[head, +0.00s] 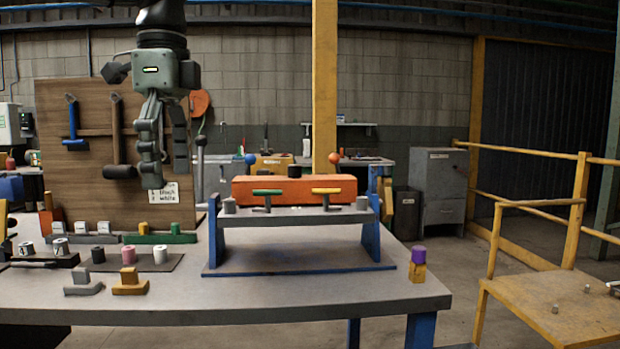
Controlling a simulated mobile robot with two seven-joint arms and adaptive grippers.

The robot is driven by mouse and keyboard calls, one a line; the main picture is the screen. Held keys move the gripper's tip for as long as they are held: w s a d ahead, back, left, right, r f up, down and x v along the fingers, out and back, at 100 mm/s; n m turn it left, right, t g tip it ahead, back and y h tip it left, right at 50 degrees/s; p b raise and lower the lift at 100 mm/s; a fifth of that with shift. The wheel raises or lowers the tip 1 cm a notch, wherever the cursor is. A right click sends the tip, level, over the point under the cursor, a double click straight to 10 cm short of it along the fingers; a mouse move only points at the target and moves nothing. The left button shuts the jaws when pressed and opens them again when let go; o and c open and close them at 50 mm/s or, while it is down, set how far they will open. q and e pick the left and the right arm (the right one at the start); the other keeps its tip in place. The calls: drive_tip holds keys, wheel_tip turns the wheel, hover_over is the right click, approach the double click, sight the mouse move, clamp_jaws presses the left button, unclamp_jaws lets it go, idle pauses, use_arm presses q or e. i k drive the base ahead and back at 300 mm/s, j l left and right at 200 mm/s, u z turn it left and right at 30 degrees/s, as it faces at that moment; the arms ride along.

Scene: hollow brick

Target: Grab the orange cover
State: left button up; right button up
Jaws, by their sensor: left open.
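The orange cover (293,184) is a long box-like piece lying across the top of a stand (298,216) with blue legs. A green handle (266,192) and a yellow handle (326,191) sit along its front. My left gripper (167,183) hangs from the top of the head view, fingers down and apart, empty. It is to the left of the cover and appears clear of it. My right gripper does not show.
A wooden tool board (85,150) is behind my gripper. Small cylinders and blocks crowd the table's (200,302) left side. A purple-topped yellow block (418,265) stands at the right corner.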

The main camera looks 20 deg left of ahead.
sight(296, 188)
drive_tip(key=i, duration=1.35)
